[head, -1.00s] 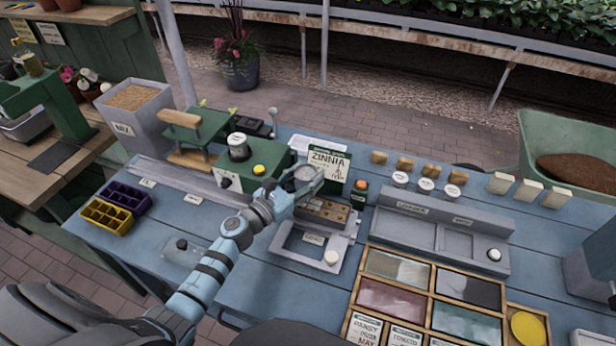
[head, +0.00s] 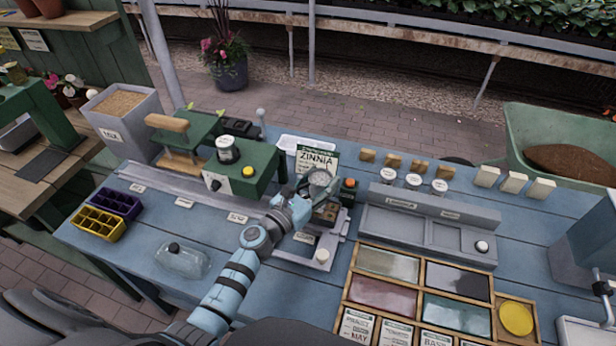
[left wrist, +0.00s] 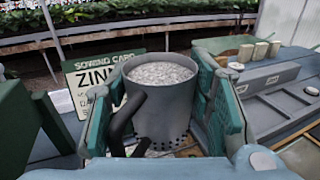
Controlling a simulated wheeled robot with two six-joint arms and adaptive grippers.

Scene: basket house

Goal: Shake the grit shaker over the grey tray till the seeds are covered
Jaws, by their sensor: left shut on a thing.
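The grit shaker (left wrist: 160,110) is a grey cup with a black handle, small holes low in its wall and pale grit inside. My left gripper (head: 316,186) is shut on it, with a teal finger on each side in the left wrist view. In the head view the shaker (head: 320,180) is upright over the back part of the grey tray station (head: 341,243). A brown-filled tray (head: 326,213) shows partly beneath it; the gripper and shaker hide much of it, and I cannot make out seeds. My right gripper is not in view.
A zinnia sowing card (head: 318,160) stands just behind the shaker. A green machine (head: 240,170) is to the left and a small orange-topped bottle (head: 348,190) to the right.

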